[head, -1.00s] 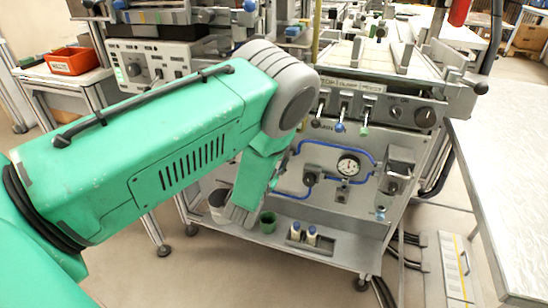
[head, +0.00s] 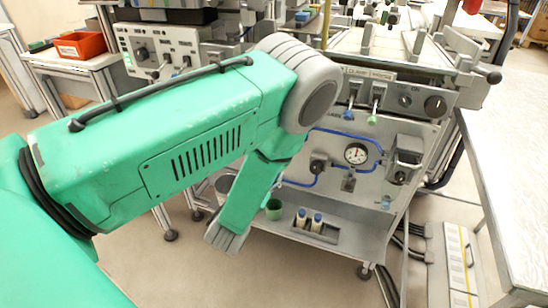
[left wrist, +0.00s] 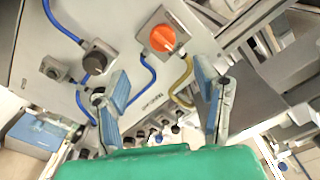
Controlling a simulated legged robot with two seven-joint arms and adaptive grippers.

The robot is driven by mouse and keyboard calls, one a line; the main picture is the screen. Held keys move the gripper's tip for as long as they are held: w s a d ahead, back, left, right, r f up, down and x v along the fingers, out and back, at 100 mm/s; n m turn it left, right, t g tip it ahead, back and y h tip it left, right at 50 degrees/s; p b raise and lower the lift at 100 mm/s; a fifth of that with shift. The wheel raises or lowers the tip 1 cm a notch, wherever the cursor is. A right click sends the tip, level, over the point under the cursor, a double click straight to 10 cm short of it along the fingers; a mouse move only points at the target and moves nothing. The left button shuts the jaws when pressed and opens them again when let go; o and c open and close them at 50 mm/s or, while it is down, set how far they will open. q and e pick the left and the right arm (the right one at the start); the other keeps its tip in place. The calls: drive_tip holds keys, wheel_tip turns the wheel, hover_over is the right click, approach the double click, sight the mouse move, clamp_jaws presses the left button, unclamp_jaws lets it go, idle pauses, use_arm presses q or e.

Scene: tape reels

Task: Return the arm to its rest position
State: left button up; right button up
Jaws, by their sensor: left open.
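My left arm (head: 170,140) is green with a ribbed grey joint (head: 305,85). It crosses the head view from the left, in front of the machine bench, and its lower link hangs down to a grey end (head: 225,238). The gripper's fingers cannot be made out in the head view. In the left wrist view my left gripper (left wrist: 162,100) has its two blue-padded fingers wide apart with nothing between them. Beyond them is a grey panel with an orange knob (left wrist: 163,38). My right gripper is in neither view.
The machine bench has a gauge (head: 356,153), blue hoses, levers and a lower shelf with a green cup (head: 274,209) and small bottles (head: 308,220). A pale table (head: 510,160) stands at right. A red bin (head: 80,45) is at back left. Open floor lies in front.

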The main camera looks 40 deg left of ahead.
use_arm(q)
drive_tip(key=shift+s+d, duration=0.15)
drive_tip(key=shift+s, duration=0.4)
drive_tip(key=s+d+f+n+g+h+p, duration=0.2)
drive_tip(key=s+f+n+g, duration=0.1)
drive_tip(key=s+f+g, duration=0.9)
drive_tip(key=s+d+g+h, duration=0.1)
drive_tip(key=s+d+g, duration=0.1)
drive_tip(key=s, duration=0.6)
drive_tip(key=s+d+g+h, duration=0.1)
drive_tip(key=s+d+g, duration=0.1)
drive_tip(key=s, duration=0.6)
drive_tip(key=shift+n+g+p, duration=0.3)
drive_tip(key=shift+g, duration=0.2)
